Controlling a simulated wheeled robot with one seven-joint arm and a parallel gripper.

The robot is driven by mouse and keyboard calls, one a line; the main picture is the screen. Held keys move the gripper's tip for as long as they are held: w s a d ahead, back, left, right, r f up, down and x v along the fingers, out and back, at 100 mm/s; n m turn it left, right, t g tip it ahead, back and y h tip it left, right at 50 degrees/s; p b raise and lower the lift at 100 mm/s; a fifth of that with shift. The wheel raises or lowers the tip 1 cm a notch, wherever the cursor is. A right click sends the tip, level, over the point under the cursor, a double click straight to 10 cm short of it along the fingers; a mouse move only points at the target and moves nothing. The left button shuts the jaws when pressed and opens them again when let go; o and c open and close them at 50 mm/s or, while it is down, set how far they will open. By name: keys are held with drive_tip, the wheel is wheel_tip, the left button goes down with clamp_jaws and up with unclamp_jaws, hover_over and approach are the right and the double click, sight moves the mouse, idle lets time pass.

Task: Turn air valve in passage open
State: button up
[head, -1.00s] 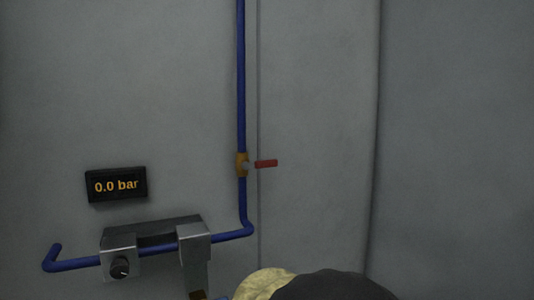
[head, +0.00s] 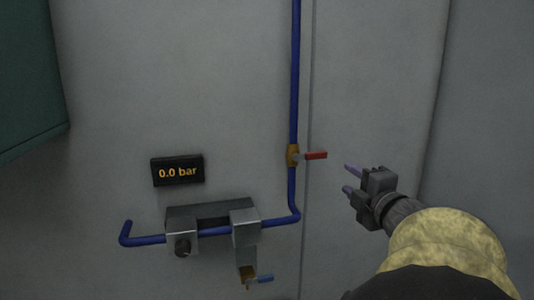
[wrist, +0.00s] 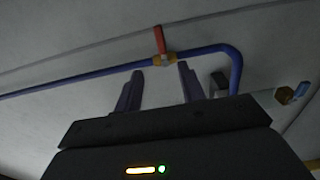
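The air valve is a brass body (head: 292,156) on a vertical blue pipe (head: 295,80). Its red handle (head: 316,155) points right, across the pipe. The valve also shows in the wrist view, with its red handle (wrist: 159,40) beyond and between my fingers. My gripper (head: 350,179) is to the right of the handle and a little lower, apart from it. In the wrist view my gripper (wrist: 157,80) has its two fingers spread, with nothing between them.
A display (head: 178,170) reads 0.0 bar. A second valve with a blue handle (head: 265,279) sits lower down. A green panel (head: 30,75) is at upper left. The wall right of the red handle is bare.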

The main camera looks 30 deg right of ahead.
sight(319, 156)
drive_tip(key=shift+w, duration=0.1)
drive_tip(key=p+x, duration=0.4)
drive_tip(key=x, duration=1.3)
drive_tip(key=shift+w+d, duration=0.1)
drive_tip(key=shift+d, duration=0.05)
clamp_jaws()
